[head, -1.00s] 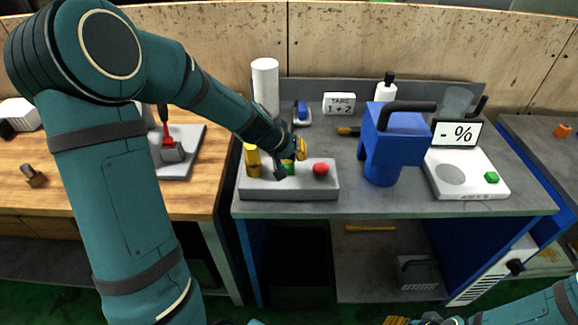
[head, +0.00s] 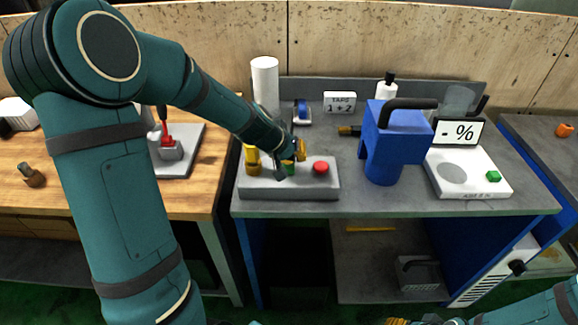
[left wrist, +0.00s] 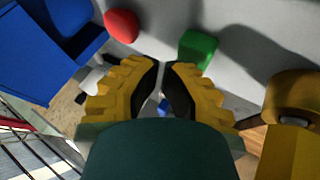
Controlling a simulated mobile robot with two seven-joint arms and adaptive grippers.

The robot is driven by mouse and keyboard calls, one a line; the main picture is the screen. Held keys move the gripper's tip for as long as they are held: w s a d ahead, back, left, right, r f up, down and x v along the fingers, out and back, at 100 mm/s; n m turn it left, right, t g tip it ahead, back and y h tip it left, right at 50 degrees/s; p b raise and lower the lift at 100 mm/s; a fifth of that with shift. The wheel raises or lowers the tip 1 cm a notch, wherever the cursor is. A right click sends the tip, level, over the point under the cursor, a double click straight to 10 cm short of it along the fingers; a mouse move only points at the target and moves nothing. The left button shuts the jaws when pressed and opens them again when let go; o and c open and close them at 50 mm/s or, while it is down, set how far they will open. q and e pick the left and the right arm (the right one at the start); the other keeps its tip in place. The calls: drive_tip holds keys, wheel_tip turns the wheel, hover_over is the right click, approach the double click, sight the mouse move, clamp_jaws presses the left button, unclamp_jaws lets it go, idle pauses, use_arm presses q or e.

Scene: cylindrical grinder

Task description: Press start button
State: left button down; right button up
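A grey control box (head: 300,191) stands at the front left of the grey bench. It bears a green button (left wrist: 197,48), a red button (head: 320,168) and a yellow knob or post (head: 252,160). My left gripper (head: 291,160) is over the box, partly hiding the green button. The red button (left wrist: 122,25) is farther left there. I cannot tell any contact. A small part of my right gripper (head: 398,321) shows at the bottom edge.
A blue jug-like object (head: 400,140) stands right of the box, and a white scale (head: 470,182) with a green button is beyond it. A white cylinder (head: 265,85) stands behind the box. A wooden bench (head: 110,175) is at left.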

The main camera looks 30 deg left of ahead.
use_arm(q)
drive_tip(key=shift+f+b, duration=0.6)
drive_tip(key=shift+b, duration=0.1)
idle(0.8)
drive_tip(key=shift+r, duration=0.1)
drive_tip(key=shift+r+p, duration=0.85)
drive_tip(key=shift+r, duration=0.1)
wheel_tip(320, 180, up, 5)
drive_tip(key=p, duration=0.4)
idle(0.4)
idle(0.6)
